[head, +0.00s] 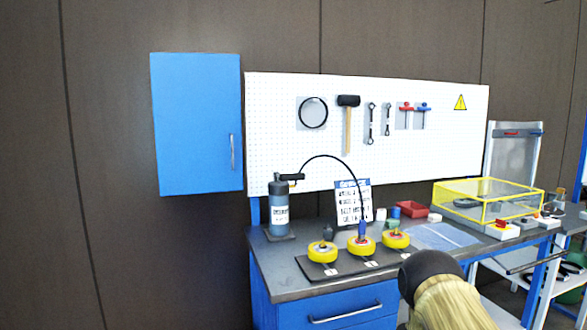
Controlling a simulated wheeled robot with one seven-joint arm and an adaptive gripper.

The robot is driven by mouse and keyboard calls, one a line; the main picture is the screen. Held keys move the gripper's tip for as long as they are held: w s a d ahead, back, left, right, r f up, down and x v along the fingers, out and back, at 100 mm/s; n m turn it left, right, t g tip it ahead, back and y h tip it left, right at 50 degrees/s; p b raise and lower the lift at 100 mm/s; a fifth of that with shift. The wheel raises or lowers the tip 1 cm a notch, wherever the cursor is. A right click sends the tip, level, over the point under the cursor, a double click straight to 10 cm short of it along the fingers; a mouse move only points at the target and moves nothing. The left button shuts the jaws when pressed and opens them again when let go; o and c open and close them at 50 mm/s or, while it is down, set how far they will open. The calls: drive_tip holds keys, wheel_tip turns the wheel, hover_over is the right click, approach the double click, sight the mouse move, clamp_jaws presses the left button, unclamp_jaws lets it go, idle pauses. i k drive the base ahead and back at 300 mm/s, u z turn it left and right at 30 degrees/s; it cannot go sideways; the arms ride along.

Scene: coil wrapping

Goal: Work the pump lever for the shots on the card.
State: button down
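A grey pump canister (279,213) with a pale label stands upright at the left end of the workbench. A black lever (292,177) sticks out to the right from its top. A black hose (330,157) arcs from the pump to a blue fitting (362,230) at the middle of three yellow, round parts. The card (352,203) stands behind them, with a blue heading and several lines too small to read. A beige and black link of my arm shows at the bottom right of centre. My gripper is not visible.
The yellow round parts (323,252) sit on a dark plate (312,268). To the right are small containers, a red tray (411,209), a bluish sheet (441,237) and a yellow-framed clear box (488,200). A blue cabinet (196,125) hangs left of the tool pegboard (270,130).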

sight(292, 177)
drive_tip(key=u, duration=0.05)
drive_tip(key=i, duration=1.15)
drive_tip(key=z, duration=0.6)
